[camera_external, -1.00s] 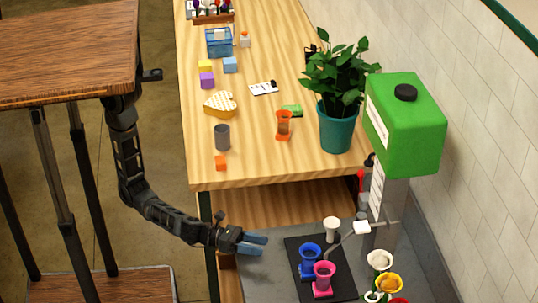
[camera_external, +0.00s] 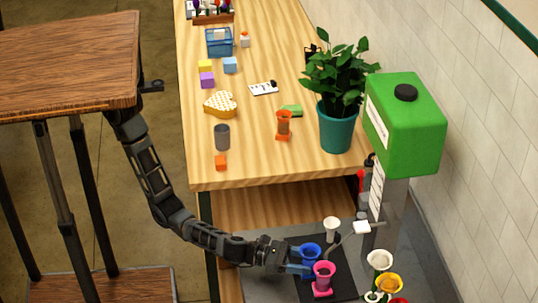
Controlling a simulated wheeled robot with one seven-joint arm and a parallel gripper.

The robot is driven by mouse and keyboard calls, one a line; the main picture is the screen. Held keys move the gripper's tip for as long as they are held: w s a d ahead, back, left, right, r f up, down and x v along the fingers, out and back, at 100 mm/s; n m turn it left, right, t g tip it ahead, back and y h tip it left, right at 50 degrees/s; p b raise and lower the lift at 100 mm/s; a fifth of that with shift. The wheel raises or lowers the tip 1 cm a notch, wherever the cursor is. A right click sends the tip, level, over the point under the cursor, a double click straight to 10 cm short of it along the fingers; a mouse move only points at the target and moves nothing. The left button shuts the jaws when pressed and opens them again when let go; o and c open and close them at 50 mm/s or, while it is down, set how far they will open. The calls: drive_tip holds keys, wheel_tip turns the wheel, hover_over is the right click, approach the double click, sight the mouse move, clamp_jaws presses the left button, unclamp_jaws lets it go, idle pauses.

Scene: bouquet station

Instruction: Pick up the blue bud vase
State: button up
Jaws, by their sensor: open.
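The blue bud vase (camera_external: 311,252) stands upright on a black mat (camera_external: 340,281) on the lower grey surface. My gripper (camera_external: 301,262) is open, with its blue fingers low at the left side of the blue vase. One finger shows just in front of the vase; the other is partly hidden, so I cannot tell whether they touch it or lie on both sides. A pink vase (camera_external: 323,279) stands on the mat close in front of the fingers.
A white cup-shaped vase (camera_external: 331,229) stands behind on the mat. A metal spout (camera_external: 345,237) curves from the dispenser with the green tank (camera_external: 405,125). Several flower-shaped items (camera_external: 389,284) stand at the right. The wooden tabletop (camera_external: 255,165) lies above and behind.

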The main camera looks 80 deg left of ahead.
sight(315, 262)
drive_tip(key=x, duration=0.3)
drive_tip(key=shift+w, duration=0.2)
drive_tip(key=shift+r, duration=0.1)
drive_tip(key=c, duration=1)
drive_tip(key=shift+o, duration=0.2)
